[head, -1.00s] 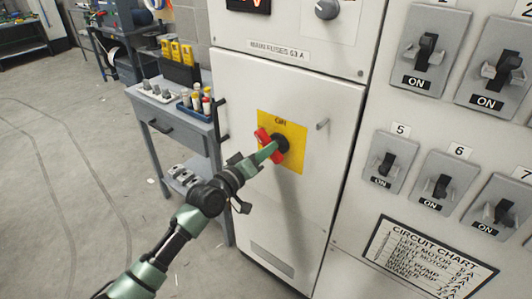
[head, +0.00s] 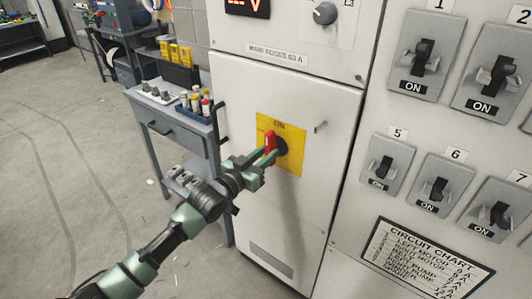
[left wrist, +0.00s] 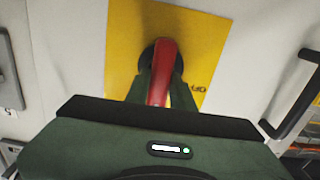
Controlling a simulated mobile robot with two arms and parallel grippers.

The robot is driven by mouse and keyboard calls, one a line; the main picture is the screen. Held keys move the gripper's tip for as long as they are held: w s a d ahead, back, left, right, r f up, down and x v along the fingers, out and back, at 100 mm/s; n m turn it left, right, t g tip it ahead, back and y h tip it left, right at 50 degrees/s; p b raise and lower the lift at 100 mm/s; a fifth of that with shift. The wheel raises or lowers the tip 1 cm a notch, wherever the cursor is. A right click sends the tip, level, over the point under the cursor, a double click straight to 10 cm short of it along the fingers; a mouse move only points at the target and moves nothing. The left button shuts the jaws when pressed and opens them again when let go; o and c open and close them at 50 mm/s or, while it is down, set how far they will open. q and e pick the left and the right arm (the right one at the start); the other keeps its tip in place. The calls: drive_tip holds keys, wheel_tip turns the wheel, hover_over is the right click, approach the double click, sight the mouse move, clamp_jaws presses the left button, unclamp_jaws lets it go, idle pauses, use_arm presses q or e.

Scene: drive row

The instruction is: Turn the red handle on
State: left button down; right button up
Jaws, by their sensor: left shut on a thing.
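The red handle (head: 270,144) sits on a black round base on a yellow plate (head: 294,160) on the white cabinet door. It now stands near upright, its upper end towards the word ON at the plate's top. My left gripper (head: 264,162) is shut on the red handle. In the left wrist view the red handle (left wrist: 162,72) lies between the two green fingers (left wrist: 158,90), with the yellow plate (left wrist: 198,40) behind it. The gripper hides the handle's lower part in the head view. My right gripper is not in view.
Panels of black switches (head: 385,167) labelled ON fill the right side. A grey cart (head: 180,130) with bottles and yellow boxes stands left of the cabinet.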

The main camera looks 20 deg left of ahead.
use_arm(q)
drive_tip(key=shift+f+m, duration=0.1)
drive_tip(key=shift+m, duration=0.2)
drive_tip(key=c, duration=1.2)
unclamp_jaws()
drive_tip(key=v, duration=0.7)
drive_tip(key=shift+s+a+b, duration=0.15)
drive_tip(key=shift+s+b, duration=0.2)
drive_tip(key=shift+b, duration=0.1)
